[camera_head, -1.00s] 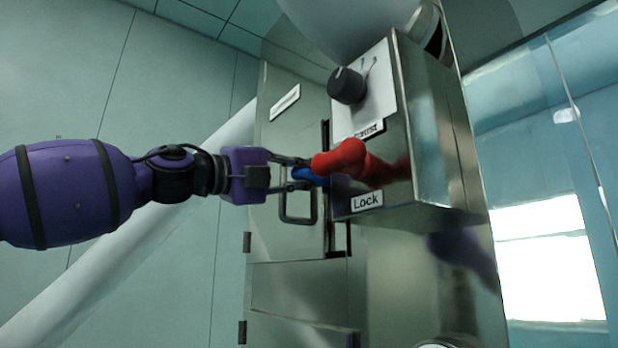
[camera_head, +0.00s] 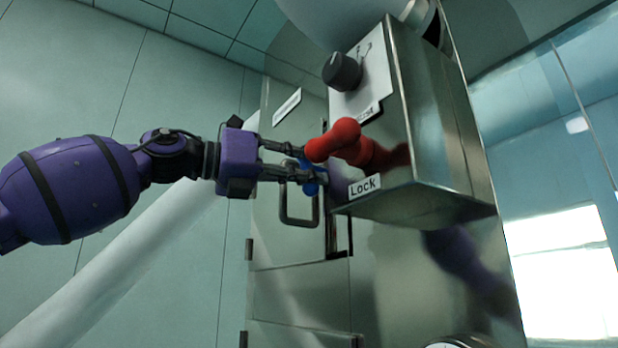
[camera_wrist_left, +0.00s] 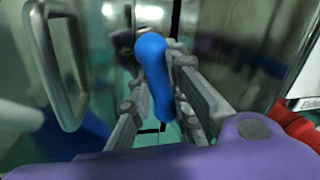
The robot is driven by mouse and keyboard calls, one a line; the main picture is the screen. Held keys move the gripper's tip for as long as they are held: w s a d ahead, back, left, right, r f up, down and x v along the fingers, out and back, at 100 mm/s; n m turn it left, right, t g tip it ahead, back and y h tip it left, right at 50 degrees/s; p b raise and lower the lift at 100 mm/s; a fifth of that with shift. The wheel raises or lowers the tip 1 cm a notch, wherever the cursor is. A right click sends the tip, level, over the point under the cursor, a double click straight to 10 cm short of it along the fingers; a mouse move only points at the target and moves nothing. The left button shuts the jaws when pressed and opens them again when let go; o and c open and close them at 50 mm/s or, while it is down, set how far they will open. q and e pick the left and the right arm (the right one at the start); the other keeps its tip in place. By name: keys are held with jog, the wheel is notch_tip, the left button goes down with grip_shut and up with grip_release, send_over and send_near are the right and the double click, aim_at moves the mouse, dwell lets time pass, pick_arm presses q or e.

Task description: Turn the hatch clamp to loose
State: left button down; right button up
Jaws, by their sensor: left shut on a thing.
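The hatch clamp has a blue handle (camera_head: 310,178), partly hidden behind my left gripper's fingers and the red knob in the head view. In the left wrist view the blue handle (camera_wrist_left: 156,75) stands between the two fingers. My left gripper (camera_head: 301,165) comes in from the left and is shut on the blue handle. The hatch (camera_head: 280,240) is a metal door with a bar handle (camera_head: 284,205) just below the gripper; its bar handle also shows at the left of the wrist view (camera_wrist_left: 58,70). My right gripper is not in view.
A metal control box (camera_head: 440,130) juts out right of the clamp. It carries a red knob (camera_head: 340,140) close to my fingers, a black dial (camera_head: 342,71) and a "Lock" label (camera_head: 364,186). Free space lies to the left of the hatch.

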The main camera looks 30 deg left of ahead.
pick_arm(q)
jog(key=shift+m+g, duration=0.3)
jog(key=shift+m, duration=1.3)
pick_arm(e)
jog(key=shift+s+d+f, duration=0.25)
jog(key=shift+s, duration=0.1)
pick_arm(q)
jog(key=c, duration=1.6)
grip_release()
jog(key=shift+c, duration=0.2)
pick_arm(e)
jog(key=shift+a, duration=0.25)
pick_arm(q)
jog(key=v, duration=1.2)
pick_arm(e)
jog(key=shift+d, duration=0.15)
